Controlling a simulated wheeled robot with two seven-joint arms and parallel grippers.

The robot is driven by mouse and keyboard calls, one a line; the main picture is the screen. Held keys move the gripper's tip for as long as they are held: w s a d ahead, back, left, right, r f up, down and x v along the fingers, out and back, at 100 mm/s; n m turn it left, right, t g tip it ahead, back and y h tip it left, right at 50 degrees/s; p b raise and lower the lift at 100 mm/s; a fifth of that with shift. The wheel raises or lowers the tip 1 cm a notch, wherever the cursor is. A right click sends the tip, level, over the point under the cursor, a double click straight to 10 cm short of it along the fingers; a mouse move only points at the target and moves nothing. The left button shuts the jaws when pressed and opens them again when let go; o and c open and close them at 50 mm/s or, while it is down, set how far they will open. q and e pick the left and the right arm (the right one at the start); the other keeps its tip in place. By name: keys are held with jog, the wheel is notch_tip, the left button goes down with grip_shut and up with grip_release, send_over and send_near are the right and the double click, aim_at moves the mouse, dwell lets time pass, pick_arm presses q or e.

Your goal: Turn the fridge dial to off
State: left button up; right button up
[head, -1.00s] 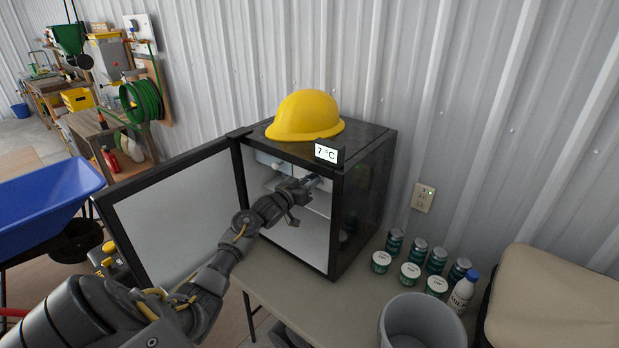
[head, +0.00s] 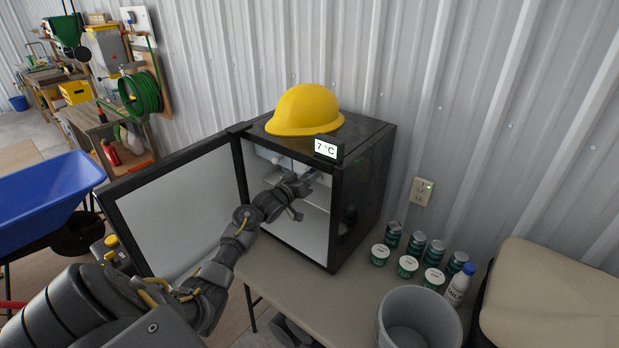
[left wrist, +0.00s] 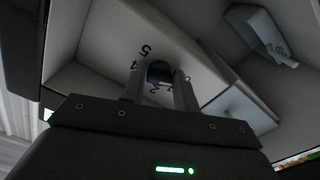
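The small black fridge (head: 365,190) stands on the table with its door (head: 180,205) swung open to the left. My left gripper (head: 308,178) reaches into the upper part of its white interior. In the left wrist view, the dark round dial (left wrist: 160,72) sits on a pale panel with printed numbers such as 5, 4 and 2 around it. The two fingers of my left gripper (left wrist: 160,88) lie on either side of the dial and appear closed against it. The dial's pointer mark is hidden. The display (head: 326,149) reads 7 °C.
A yellow hard hat (head: 306,110) sits on top of the fridge. Several green cans (head: 415,246), a white bottle (head: 458,286) and a grey bin (head: 420,325) stand to the right on the table (head: 290,290). A blue wheelbarrow (head: 45,205) is at the left.

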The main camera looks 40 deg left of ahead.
pick_arm(q)
jog(key=o, duration=0.4)
jog(key=s+b, duration=0.3)
jog(key=s, duration=0.8)
jog(key=shift+d, duration=0.1)
jog(key=shift+f, duration=0.1)
